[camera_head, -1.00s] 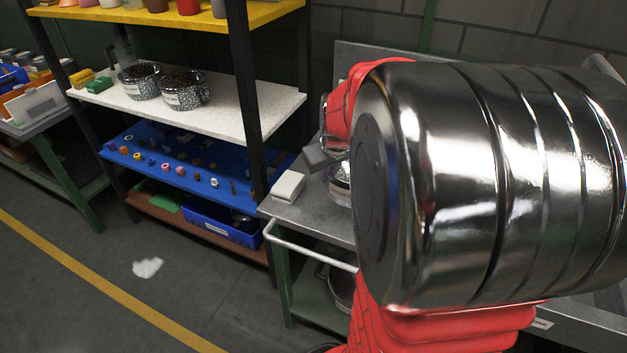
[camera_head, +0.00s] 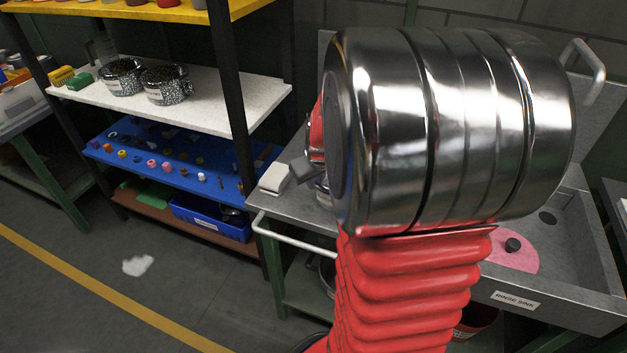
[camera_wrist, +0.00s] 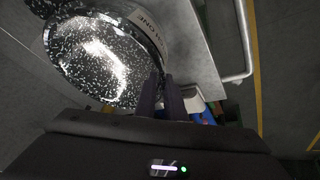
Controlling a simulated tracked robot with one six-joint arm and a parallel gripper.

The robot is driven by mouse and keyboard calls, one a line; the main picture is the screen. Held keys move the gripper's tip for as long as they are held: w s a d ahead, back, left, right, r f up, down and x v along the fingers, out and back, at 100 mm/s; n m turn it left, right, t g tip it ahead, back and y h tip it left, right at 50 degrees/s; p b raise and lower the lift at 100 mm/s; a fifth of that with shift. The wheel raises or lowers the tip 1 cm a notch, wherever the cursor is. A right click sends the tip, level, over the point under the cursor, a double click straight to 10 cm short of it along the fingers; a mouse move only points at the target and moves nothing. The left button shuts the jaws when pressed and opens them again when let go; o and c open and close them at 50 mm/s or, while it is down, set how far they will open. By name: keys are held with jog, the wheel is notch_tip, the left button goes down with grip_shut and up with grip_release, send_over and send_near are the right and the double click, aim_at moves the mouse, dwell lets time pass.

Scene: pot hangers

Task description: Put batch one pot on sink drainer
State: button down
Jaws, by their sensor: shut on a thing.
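The batch one pot (camera_wrist: 95,60) is black with white speckles. It fills the upper left of the wrist view, with a label ending in "H ONE" on its side. My gripper (camera_wrist: 160,95) is shut on the pot's near edge. In the head view my arm hides nearly all of the pot and gripper. The grey metal sink unit (camera_head: 268,208) stands behind and below my arm. Its basin (camera_head: 575,235) is on the right. The drainer part is mostly hidden behind my arm. I cannot tell whether the pot touches it.
A "RINSE SINK" label (camera_head: 515,300) is on the unit's front. A white block (camera_head: 273,178) sits at the unit's left end, near a front rail (camera_head: 290,236). Two speckled pots (camera_head: 165,85) stand on a white shelf (camera_head: 225,95).

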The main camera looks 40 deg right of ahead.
jog(key=c, duration=1.8)
grip_release()
jog(key=shift+c, duration=0.2)
jog(key=shift+r, duration=0.15)
jog(key=v, duration=1.1)
jog(key=shift+s+a+r, duration=0.15)
jog(key=shift+a+r, duration=0.05)
jog(key=shift+r, duration=0.1)
jog(key=s+a+r+n+y, duration=0.1)
jog(key=s+a, duration=0.3)
jog(key=a, duration=0.8)
jog(key=s+a+n+t+y, duration=0.1)
jog(key=s+a, duration=0.4)
jog(key=a, duration=0.8)
jog(key=shift+r+y, duration=0.3)
jog(key=shift+r, duration=0.1)
